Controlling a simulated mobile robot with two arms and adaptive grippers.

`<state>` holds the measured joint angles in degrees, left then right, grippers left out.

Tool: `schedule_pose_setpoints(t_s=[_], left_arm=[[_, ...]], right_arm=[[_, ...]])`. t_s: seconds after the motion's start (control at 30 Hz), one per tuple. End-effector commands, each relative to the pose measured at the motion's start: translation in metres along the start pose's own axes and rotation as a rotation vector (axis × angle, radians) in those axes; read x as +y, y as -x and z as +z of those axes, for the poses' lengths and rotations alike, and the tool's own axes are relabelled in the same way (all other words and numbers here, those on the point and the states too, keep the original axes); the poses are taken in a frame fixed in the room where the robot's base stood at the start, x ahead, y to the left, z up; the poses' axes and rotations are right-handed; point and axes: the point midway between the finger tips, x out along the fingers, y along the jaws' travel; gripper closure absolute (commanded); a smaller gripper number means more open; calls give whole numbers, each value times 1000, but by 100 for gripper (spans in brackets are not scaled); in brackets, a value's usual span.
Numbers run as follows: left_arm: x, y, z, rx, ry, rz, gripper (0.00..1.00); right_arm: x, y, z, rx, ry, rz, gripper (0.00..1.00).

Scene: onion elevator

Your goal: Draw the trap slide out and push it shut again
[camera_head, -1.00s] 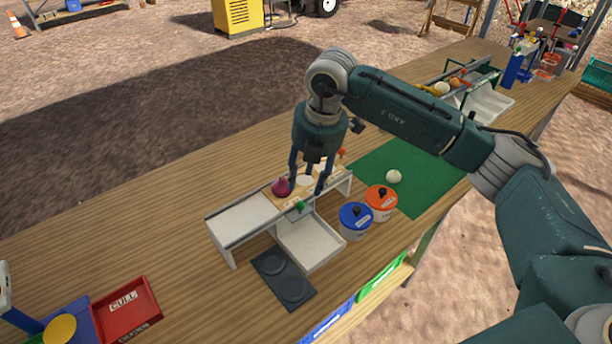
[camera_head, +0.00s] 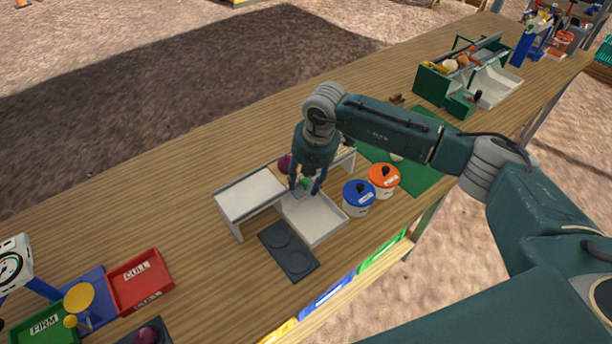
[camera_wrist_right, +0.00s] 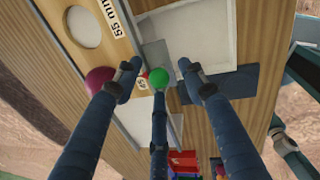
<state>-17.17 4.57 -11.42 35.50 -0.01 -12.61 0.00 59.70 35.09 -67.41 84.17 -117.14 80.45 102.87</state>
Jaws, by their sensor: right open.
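The trap slide's green knob (camera_head: 306,183) is at the sizing stand, above a white tray (camera_head: 313,222). It also shows in the right wrist view (camera_wrist_right: 158,77), next to a grey metal plate (camera_wrist_right: 156,51). My right gripper (camera_head: 305,190) is open, its fingers spread around the green knob. I cannot tell whether they touch it. The wooden sizing board (camera_wrist_right: 65,12) has a round hole and "55 mm" labels. My arm hides much of the board in the head view. Part of what looks like my left gripper (camera_wrist_right: 283,142) shows at the right wrist view's edge.
A red onion (camera_head: 285,163) sits on the stand beside my gripper. A white ramp (camera_head: 250,193) is at left. Blue (camera_head: 358,198) and orange (camera_head: 383,181) lidded pots stand close on the right. A dark two-ring plate (camera_head: 288,250) lies in front.

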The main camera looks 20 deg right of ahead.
Motion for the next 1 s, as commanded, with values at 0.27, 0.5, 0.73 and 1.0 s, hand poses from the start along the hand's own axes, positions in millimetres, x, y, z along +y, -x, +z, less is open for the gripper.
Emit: schedule_pose_setpoints(t_s=[0.27, 0.5, 0.73, 1.0], left_arm=[[1, 0, 0, 0, 0, 1, 59], [1, 0, 0, 0, -1, 1, 59], [1, 6, 0, 0, -1, 1, 59], [1, 13, -1, 0, -1, 1, 59]], right_arm=[[0, 0, 0, 1, 0, 0, 99], [0, 0, -1, 2, 1, 0, 100], [-11, 3, -3, 4, 1, -2, 100], [-27, 6, -8, 5, 1, -2, 100]])
